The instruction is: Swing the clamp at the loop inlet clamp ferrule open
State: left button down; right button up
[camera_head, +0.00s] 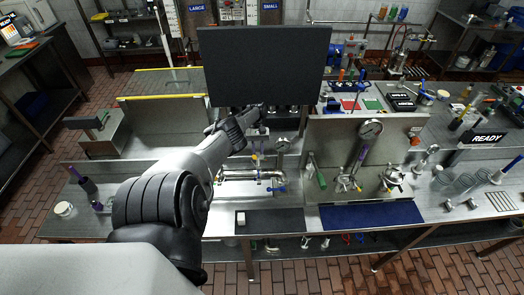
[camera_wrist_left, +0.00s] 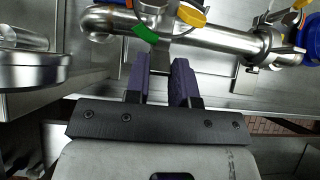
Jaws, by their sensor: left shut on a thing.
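A steel pipe loop (camera_head: 238,175) runs along the bench and crosses the top of the left wrist view (camera_wrist_left: 225,40). A metal clamp (camera_wrist_left: 153,14) sits around a joint in it, with a green tag (camera_wrist_left: 145,33) and a yellow tag (camera_wrist_left: 190,16) beside it. My left gripper (camera_head: 257,151) reaches down over the pipe. Its purple-padded fingers (camera_wrist_left: 161,70) are shut on a narrow grey metal piece (camera_wrist_left: 160,57) that extends from the clamp. The fingers partly hide this piece, and I cannot tell how far the clamp is swung. My right gripper is not in view.
A blue valve handle (camera_wrist_left: 313,40) is at the right end of the pipe. A large dark panel (camera_head: 264,65) stands behind the loop. A dark mat (camera_head: 272,221) lies in front.

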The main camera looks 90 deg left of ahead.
pick_arm(q)
jog(key=shift+f, duration=0.1)
jog(key=c, duration=1)
grip_release()
jog(key=shift+o, duration=0.2)
jog(key=shift+a, duration=0.1)
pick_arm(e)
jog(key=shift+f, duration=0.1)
